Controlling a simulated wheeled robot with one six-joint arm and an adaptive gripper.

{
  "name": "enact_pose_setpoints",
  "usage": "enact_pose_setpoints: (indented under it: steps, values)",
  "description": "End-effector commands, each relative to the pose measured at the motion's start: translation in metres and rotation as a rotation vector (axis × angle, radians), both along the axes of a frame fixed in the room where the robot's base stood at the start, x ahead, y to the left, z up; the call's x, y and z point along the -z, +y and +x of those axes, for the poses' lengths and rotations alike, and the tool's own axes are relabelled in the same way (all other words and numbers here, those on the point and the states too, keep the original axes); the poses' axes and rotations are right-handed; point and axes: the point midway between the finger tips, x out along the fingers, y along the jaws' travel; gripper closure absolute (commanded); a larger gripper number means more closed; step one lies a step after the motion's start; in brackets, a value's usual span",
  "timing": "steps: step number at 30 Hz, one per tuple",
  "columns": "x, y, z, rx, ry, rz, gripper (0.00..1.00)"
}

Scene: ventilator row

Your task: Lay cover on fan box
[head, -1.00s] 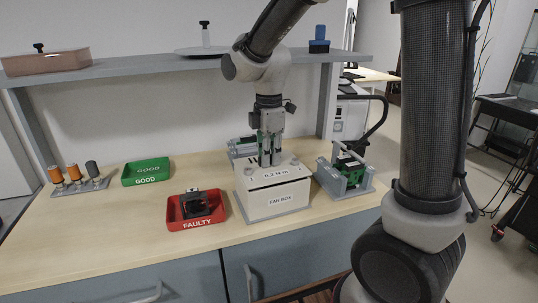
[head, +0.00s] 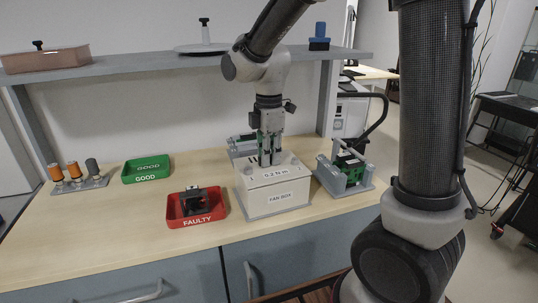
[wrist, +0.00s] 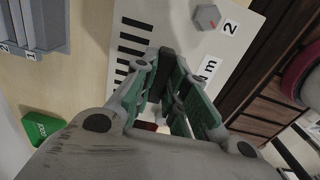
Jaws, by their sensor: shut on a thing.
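In the wrist view the cover (wrist: 185,25) shows black slots and a grey hexagonal knob (wrist: 207,16) beside a 2 label.
A red FAULTY tray (head: 205,220) holding a black part is left of the box. A green GOOD tray (head: 147,178) lies behind it. A grey fixture (head: 345,181) stands close on the right. A shelf (head: 130,72) runs above the bench.

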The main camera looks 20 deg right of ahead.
Motion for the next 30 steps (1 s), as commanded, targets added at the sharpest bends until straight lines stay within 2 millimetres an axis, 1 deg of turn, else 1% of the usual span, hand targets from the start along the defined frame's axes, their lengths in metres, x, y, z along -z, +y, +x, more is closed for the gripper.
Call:
enact_pose_setpoints:
  steps: [13,14,15,18,26,30]
  values:
    - [0.003,0.0001,0.0002,0.0,0.0,0.0,1.0]
    - [0.003,0.0001,0.0002,0.0,0.0,0.0,0.84]
    - [0.003,0.0001,0.0002,0.0,0.0,0.0,0.77]
    - [0.003,0.0001,0.0002,0.0,0.0,0.0,0.61]
    - [0.0031,0.0,0.0001,0.0,0.0,0.0,0.61]
    - [-0.0029,0.0002,0.0007,0.0,-0.002,0.001,0.61]
